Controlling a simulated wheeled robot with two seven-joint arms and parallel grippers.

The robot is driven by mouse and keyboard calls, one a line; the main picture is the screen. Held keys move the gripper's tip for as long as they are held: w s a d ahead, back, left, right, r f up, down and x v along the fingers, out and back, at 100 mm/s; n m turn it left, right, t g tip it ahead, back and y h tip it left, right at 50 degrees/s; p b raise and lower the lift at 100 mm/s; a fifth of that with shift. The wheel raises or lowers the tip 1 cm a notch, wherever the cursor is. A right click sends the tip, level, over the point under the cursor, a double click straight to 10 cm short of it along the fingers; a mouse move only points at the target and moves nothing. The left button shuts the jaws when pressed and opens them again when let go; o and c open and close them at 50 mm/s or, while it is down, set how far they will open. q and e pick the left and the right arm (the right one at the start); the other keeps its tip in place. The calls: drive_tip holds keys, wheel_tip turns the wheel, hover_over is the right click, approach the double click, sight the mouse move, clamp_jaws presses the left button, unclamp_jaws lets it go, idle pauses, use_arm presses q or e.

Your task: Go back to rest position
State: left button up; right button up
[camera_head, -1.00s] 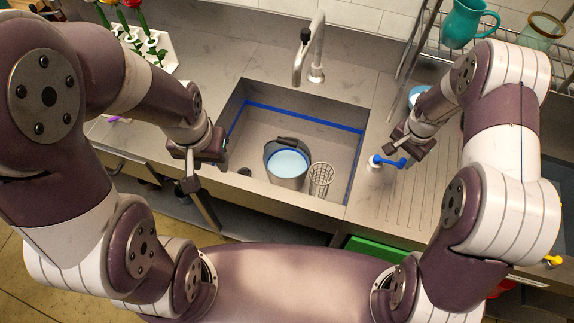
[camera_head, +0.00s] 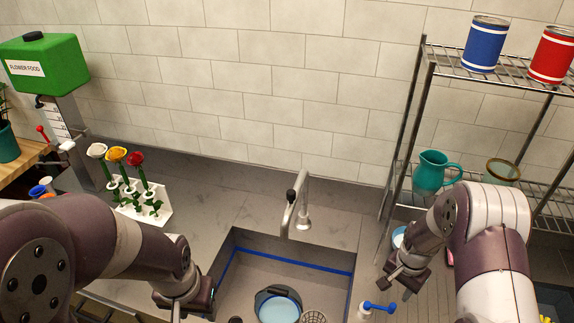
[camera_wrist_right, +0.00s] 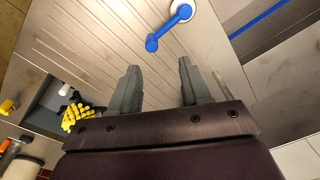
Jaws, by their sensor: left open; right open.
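My left gripper (camera_head: 183,304) is at the left edge of the sink, pointing down, with its fingertips cut off by the lower picture edge. My right gripper (camera_head: 397,282) is above the ribbed drainboard to the right of the sink. In the right wrist view its two fingers (camera_wrist_right: 157,88) stand apart with nothing between them. A white bottle with a blue lever top (camera_head: 378,307) stands on the drainboard close to the right gripper. The blue lever (camera_wrist_right: 167,30) shows beyond the fingers in the right wrist view, apart from them.
The sink (camera_head: 245,270) holds a bucket (camera_head: 278,307) and a wire basket (camera_head: 313,317) under the faucet (camera_head: 300,212). A white rack (camera_head: 150,213) with three flowers stands at left. A wire shelf (camera_head: 408,160) carries a teal pitcher (camera_head: 433,172) and cans. Yellow gloves (camera_wrist_right: 78,117) lie aside.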

drive_tip(key=shift+n, duration=0.3)
drive_tip(key=s+a+r+n+b, duration=0.3)
drive_tip(key=s+a+n, duration=0.1)
drive_tip(key=s, duration=0.3)
drive_tip(key=s+a+r+n+b, duration=0.3)
drive_tip(key=s+r+n+b, duration=0.1)
drive_tip(key=s, duration=0.3)
drive_tip(key=shift+s+a+r+t, duration=0.15)
drive_tip(key=shift+s+a+t, duration=0.05)
drive_tip(key=shift+a+t, duration=0.2)
drive_tip(key=shift+s, duration=0.1)
